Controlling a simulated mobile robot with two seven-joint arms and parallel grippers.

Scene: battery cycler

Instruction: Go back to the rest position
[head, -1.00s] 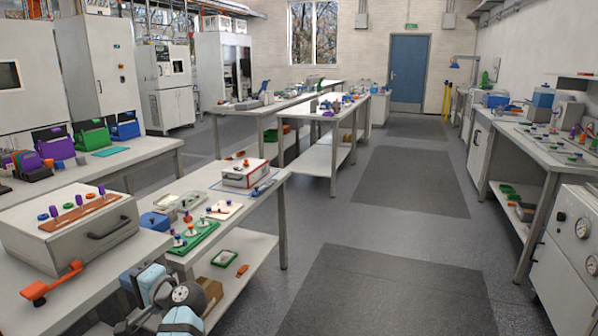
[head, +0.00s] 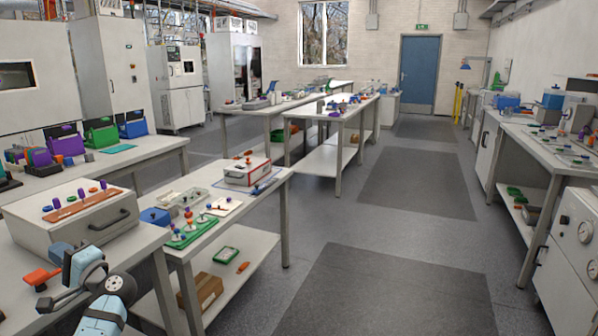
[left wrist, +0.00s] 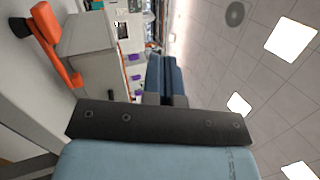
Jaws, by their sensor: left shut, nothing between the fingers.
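My left arm (head: 118,288) shows at the lower left of the head view, folded beside the front bench, in front of the grey box with the orange lever. In the left wrist view my left gripper (left wrist: 166,70) has its two blue fingers together, shut and empty, pointing away from the camera past the box's side. No object is between the fingers. My right gripper is in neither view.
The grey box (head: 70,222) stands on the left bench, with an orange lever (head: 42,276) close to my left arm; the lever also shows in the left wrist view (left wrist: 55,45). A second bench with a green tray (head: 190,236) stands beyond. The floor aisle (head: 370,290) on the right is clear.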

